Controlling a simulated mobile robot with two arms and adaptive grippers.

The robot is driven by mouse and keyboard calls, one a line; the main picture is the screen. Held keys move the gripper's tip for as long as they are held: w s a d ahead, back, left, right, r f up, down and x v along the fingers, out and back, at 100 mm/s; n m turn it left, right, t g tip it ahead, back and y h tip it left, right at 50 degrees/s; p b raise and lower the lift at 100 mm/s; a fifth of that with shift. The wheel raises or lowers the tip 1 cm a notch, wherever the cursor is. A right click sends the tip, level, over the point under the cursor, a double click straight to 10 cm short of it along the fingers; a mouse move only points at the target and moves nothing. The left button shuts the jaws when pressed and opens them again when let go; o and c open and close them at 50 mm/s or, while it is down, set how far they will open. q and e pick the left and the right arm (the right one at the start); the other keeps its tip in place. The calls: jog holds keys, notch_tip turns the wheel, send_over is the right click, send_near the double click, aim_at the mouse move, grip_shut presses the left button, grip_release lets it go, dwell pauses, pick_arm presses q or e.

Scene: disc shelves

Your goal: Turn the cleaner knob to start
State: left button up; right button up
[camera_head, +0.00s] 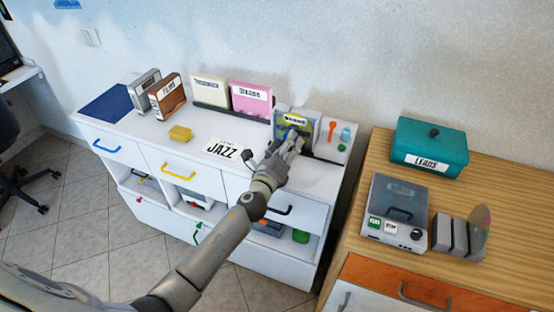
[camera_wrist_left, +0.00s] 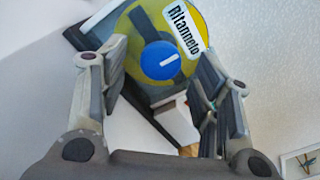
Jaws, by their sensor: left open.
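A disc stand (camera_head: 296,124) with a yellow disc stands at the right end of the white cabinet. In the left wrist view, the yellow disc (camera_wrist_left: 203,16) has a label that seems to read "Ritannelo". A round blue knob (camera_wrist_left: 160,60) with a short white line sits at its middle. My left gripper (camera_head: 291,143) reaches the stand, covering part of it. In the left wrist view, my left gripper (camera_wrist_left: 160,78) is open, with one finger on each side of the knob. There are visible gaps; neither finger touches it. My right gripper is out of view.
An orange tool (camera_head: 332,128) and blue bottle (camera_head: 346,133) stand right of the stand. A grey device (camera_head: 394,218) with a dark knob (camera_head: 416,234) and teal box (camera_head: 430,145) occupy the wooden cabinet.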

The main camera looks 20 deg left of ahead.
pick_arm(q)
jog(key=s, duration=1)
jog(key=shift+s+a, duration=0.15)
jog(key=shift+s, duration=0.15)
